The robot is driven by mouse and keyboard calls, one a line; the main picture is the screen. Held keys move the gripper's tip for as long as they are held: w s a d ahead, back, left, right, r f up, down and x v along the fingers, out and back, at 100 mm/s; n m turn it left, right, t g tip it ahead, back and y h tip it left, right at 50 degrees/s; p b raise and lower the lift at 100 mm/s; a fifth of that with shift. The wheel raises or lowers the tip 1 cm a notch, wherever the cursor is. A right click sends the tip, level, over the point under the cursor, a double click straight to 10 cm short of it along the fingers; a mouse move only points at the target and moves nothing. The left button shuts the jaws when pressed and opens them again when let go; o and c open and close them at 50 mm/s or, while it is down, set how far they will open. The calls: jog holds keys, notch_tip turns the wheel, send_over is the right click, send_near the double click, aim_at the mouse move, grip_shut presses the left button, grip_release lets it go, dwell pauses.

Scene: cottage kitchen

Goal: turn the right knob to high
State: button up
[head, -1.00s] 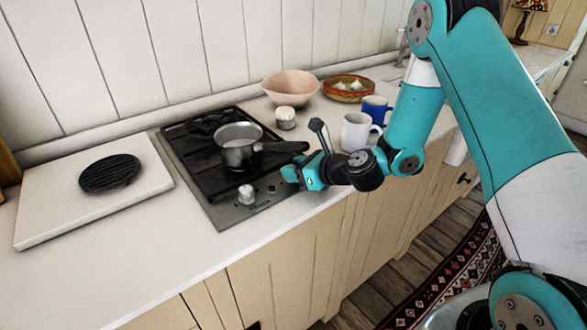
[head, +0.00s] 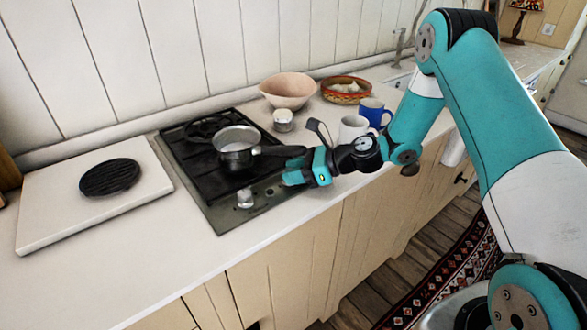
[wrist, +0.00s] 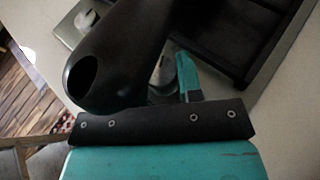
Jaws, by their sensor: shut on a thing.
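The black hob (head: 200,170) is set in the counter, with a metal front strip. The left knob (head: 245,198) stands on that strip, clear of my gripper. My gripper (head: 290,180) is low at the strip's right end, just below the pan's handle. In the wrist view the metallic right knob (wrist: 161,75) shows beside one teal finger (wrist: 187,72). The gripper is shut on this knob. The pan handle hides the other finger and part of the knob, so its setting cannot be read. In the head view my gripper covers the right knob.
A saucepan (head: 236,153) sits on the hob. Its black handle (head: 280,151) points right, over my gripper, and also fills the wrist view (wrist: 112,58). A white mug (head: 352,128), blue mug (head: 374,112), small jar (head: 283,121) and pink bowl (head: 288,90) stand behind. The front counter is clear.

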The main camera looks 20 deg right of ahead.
jog(key=n+g, duration=0.1)
jog(key=n+g+y, duration=0.1)
jog(key=n+g, duration=0.3)
jog(key=shift+w+d+y+p, duration=0.1)
jog(key=shift+w+y+p, duration=0.15)
jog(key=shift+y+p, duration=0.05)
jog(key=shift+n+g, duration=0.3)
jog(key=shift+g, duration=0.3)
jog(key=o, duration=0.9)
jog(key=b+v, duration=0.1)
jog(key=v, duration=0.6)
jog(key=shift+d+r, duration=0.1)
jog(key=shift+d, duration=0.15)
